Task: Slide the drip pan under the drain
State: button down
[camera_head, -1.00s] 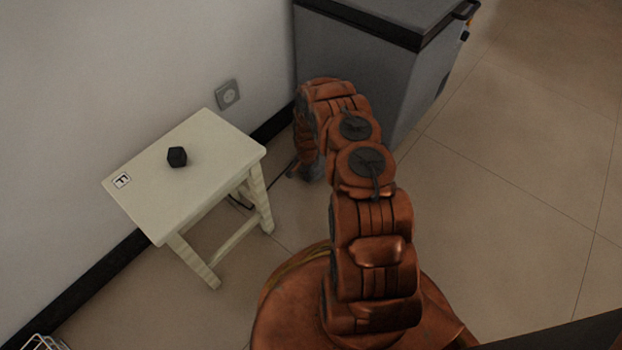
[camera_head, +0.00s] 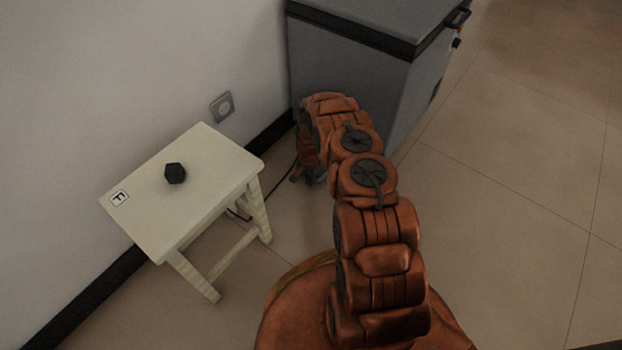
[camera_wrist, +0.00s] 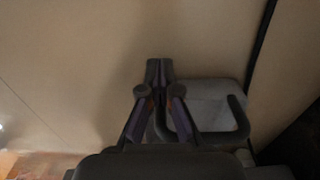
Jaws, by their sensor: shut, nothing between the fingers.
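A pale grey pan (camera_wrist: 205,93) with a dark, hook-shaped handle (camera_wrist: 241,118) lies on the floor in the wrist view; it appears to be the drip pan. My gripper (camera_wrist: 160,68) is shut and empty, its fingertips together just left of the pan. The right finger overlaps the pan's left side in the picture; I cannot tell if they touch. In the head view the gripper is low near the floor by the grey chest freezer (camera_head: 345,62), mostly hidden behind my arm. The pan is not visible there. I cannot make out the drain in either view.
A cream stool (camera_head: 215,165) with a black knob-like object (camera_head: 175,173) and an F label stands left of my arm. A wall socket (camera_head: 222,106) and dark skirting (camera_head: 270,135) line the wall. A dark cable runs near the stool. Tiled floor (camera_head: 520,190) at right is clear.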

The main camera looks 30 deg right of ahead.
jog(key=a, duration=0.1)
jog(key=s+a, duration=0.1)
jog(key=shift+a+r+p, duration=0.1)
jog(key=shift+a+p, duration=0.25)
jog(key=shift+p, duration=0.05)
notch_tip(320, 180, up, 10)
jog(key=p, duration=0.3)
jog(key=shift+s, duration=0.1)
jog(key=s+a+r+n+p, duration=0.25)
jog(key=r+p, duration=0.35)
jog(key=r, duration=1.1)
jog(key=s+a+r+n+p, duration=0.2)
jog(key=s+a+r+p, duration=0.3)
jog(key=r, duration=1.2)
jog(key=s+a+r+n+p, duration=0.25)
jog(key=r+p, duration=0.45)
jog(key=r, duration=1)
jog(key=s+a+r+n+g+p, duration=0.1)
jog(key=s+a+r+n+p, duration=0.2)
jog(key=s+r+p, duration=0.6)
jog(key=s+a+r+n+p, duration=0.3)
jog(key=s+r+p, duration=0.6)
jog(key=s+r, duration=1.3)
notch_tip(320, 180, up, 3)
jog(key=shift+s+a+f+g+p, duration=0.1)
jog(key=shift+s+a+g+p, duration=0.2)
jog(key=shift+a, duration=0.55)
